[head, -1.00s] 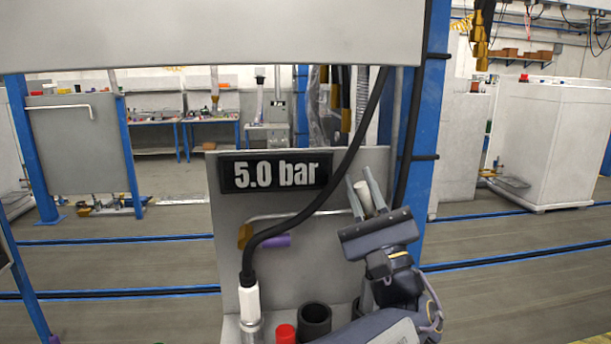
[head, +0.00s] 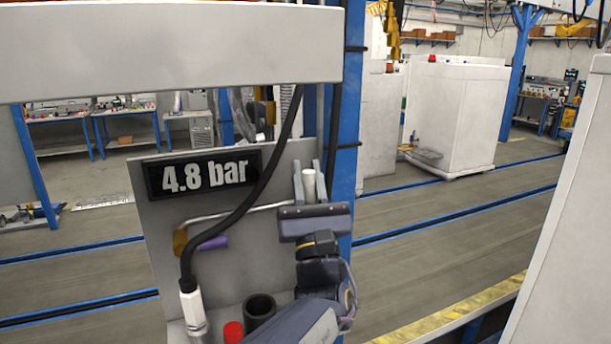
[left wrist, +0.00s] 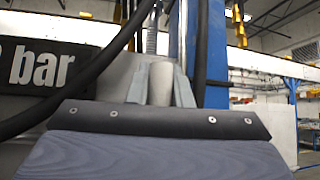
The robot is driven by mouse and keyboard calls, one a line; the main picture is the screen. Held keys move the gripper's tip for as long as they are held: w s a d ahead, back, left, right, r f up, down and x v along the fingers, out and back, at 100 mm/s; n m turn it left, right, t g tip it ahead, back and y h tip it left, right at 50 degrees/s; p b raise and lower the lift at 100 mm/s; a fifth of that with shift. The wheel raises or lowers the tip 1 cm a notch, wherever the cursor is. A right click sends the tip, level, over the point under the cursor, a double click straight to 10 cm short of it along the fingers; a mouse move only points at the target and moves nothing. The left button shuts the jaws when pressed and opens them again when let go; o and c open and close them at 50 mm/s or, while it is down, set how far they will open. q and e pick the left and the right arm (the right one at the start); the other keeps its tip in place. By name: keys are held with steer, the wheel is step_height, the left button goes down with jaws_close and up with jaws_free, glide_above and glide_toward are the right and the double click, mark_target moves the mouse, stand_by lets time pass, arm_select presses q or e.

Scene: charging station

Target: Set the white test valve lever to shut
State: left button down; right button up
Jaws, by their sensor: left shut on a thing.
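The white lever (head: 309,187) is a short pale cylinder at the right edge of a grey panel (head: 262,265). My left gripper (head: 308,172) is shut on it, with one finger on each side. The fingers and the lever point nearly straight up in the head view. The left wrist view also shows the lever (left wrist: 161,84) between the two fingers (left wrist: 160,80). The lever's base is hidden behind the gripper body. A display (head: 203,173) on the panel reads 4.8 bar. My right gripper is not in view.
A black hose (head: 255,188) crosses in front of the panel to a white coupling (head: 191,303). A purple handle (head: 213,243) sits beside a bent metal pipe. A red cap (head: 233,332) and a black cup (head: 260,308) stand below. A blue post (head: 347,130) rises just right.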

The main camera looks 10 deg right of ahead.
mark_target(310, 196)
arm_select(q)
steer(key=shift+f+h, duration=0.1)
steer(key=shift+h, duration=0.2)
steer(key=c, duration=1.3)
jaws_free()
steer(key=b+v, duration=0.3)
steer(key=v, duration=0.4)
steer(key=shift+s+f, duration=0.25)
steer(key=shift+s, duration=0.05)
